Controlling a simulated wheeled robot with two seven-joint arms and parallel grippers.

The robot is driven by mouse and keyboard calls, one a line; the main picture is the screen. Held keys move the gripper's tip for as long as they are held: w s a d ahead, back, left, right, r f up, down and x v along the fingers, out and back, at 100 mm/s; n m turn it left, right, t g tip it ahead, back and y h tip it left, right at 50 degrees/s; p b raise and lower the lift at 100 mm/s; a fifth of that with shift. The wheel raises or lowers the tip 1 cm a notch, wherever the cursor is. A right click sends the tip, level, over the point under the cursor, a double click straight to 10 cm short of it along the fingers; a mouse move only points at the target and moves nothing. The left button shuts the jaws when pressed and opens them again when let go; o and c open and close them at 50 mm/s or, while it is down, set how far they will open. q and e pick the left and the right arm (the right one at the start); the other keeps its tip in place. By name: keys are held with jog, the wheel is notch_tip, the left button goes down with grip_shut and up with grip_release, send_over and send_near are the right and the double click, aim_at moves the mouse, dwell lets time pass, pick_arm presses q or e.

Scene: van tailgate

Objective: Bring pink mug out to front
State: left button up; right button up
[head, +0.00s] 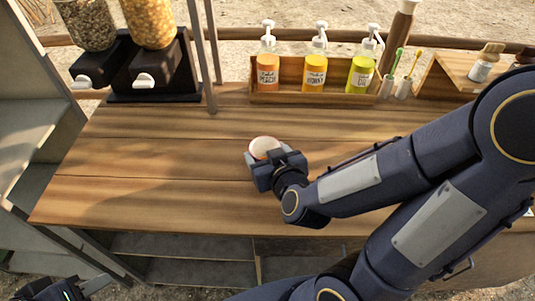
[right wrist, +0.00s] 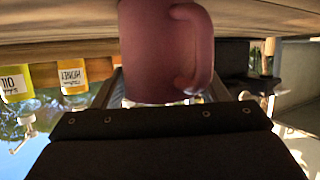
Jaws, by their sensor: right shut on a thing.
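The pink mug (right wrist: 160,50) fills the upper middle of the right wrist view, its handle to the right. In the head view its pale round top (head: 263,146) shows just beyond my right gripper (head: 276,167), near the middle of the wooden counter (head: 150,180). My right gripper is shut on the mug; its fingers hide most of the mug's body in the head view. Whether the mug touches the counter is unclear. My left gripper (head: 62,290) is partly in view at the bottom left, below the counter's front edge, and its jaws are cut off.
A wooden rack (head: 300,97) with several pump bottles stands at the back. Two cereal dispensers (head: 125,65) stand at the back left, beside a metal post (head: 204,60). Cups with brushes (head: 403,88) stand at the back right. The counter's left and front middle are clear.

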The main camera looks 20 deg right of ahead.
jog(key=o, duration=1.1)
jog(key=shift+s+r+b, duration=0.1)
jog(key=shift+s+b, duration=0.2)
jog(key=shift+b, duration=0.4)
jog(key=b+v, duration=0.3)
jog(key=v, duration=0.4)
